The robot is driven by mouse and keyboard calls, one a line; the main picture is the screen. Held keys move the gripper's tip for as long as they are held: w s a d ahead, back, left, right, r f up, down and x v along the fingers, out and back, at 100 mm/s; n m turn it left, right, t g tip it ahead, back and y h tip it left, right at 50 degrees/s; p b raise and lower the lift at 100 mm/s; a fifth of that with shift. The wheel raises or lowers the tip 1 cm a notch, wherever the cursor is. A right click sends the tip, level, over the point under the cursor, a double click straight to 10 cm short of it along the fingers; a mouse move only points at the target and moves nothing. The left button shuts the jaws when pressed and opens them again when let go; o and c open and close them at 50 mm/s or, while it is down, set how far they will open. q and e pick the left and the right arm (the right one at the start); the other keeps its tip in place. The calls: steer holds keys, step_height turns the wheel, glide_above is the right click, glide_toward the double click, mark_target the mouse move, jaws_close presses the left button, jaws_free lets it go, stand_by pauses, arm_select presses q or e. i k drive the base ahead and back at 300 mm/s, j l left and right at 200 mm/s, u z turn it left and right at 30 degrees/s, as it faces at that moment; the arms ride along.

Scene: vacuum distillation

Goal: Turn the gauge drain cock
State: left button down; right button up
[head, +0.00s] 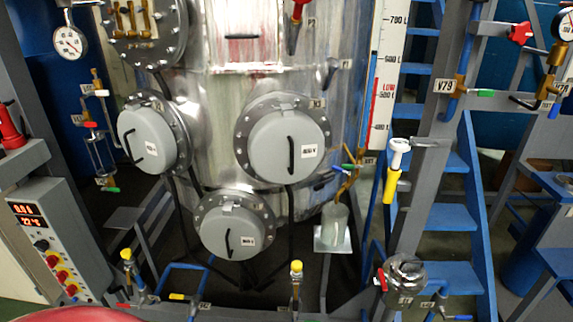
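A tall white level scale (386,75) with a red "LOW" mark stands right of the steel vessel (215,90). At its foot is a brass cock (352,168) with a small green handle (347,167). A brass pipe slants down from it toward a pale grey container (335,225) on a white plate. Another brass fitting (103,183) with a green handle sits low on the small piping at the left. No label in view names the gauge drain cock. Neither of my grippers is in view.
Three round grey covers, one of them the right cover (289,147), bulge from the vessel. A yellow and white fitting (392,177) is on the grey post right of the scale. Blue stairs (450,217) rise at the right. A control box (55,240) stands at left.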

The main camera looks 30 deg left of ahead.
mark_target(335, 167)
steer(key=u, duration=0.65)
steer(key=i+l+z, duration=0.5)
steer(key=i+z, duration=0.2)
